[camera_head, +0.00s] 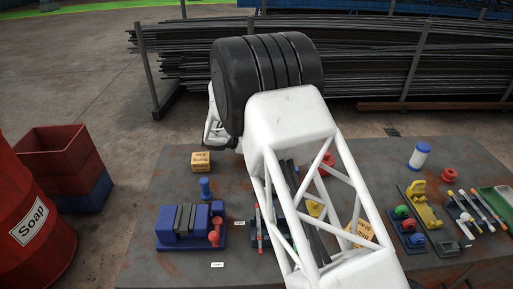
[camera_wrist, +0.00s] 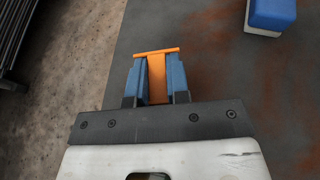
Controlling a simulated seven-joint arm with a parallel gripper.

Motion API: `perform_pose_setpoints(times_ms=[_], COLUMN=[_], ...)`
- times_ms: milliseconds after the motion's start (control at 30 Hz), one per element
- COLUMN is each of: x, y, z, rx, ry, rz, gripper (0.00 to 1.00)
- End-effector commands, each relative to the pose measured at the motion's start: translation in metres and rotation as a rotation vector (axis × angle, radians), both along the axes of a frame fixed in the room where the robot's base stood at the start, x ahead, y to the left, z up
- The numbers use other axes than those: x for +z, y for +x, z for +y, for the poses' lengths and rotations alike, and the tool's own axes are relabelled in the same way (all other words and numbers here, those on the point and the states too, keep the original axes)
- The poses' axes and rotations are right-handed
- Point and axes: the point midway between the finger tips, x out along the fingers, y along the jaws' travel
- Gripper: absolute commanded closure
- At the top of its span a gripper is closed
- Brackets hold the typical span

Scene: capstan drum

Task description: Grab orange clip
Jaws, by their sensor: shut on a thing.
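The orange clip (camera_wrist: 157,82) is between the two blue fingers of my gripper (camera_wrist: 156,68) in the wrist view. It is T-shaped as seen here, with a thin crossbar lying across the fingertips and a wider body running back between them. My gripper is shut on it. The grey table surface shows below and to the right of the fingers, and the concrete floor to the left. The head view does not clearly show the clip or the fingers; my arm covers that area.
The table (camera_head: 170,185) holds a blue vise-like block (camera_head: 180,238), a yellow box (camera_head: 200,161), a white-and-blue cylinder (camera_head: 419,156) and several small tools at right. A red barrel (camera_head: 30,225) and stacked crates (camera_head: 62,155) stand left. Metal bars (camera_head: 370,65) lie behind.

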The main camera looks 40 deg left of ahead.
Motion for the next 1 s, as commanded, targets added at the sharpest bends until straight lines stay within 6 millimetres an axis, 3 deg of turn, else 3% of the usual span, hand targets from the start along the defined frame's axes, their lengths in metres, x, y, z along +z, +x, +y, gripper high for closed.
perform_pose_setpoints(times_ms=[267,533,1000], x=[0.008,0.038,0.043], y=[0.0,0.0,-0.042], z=[0.0,0.0,-0.053], rx=[0.0,0.0,0.001], ry=[0.001,0.002,0.0], rz=[-0.001,0.0,0.0], gripper=[1.0,1.0,1.0])
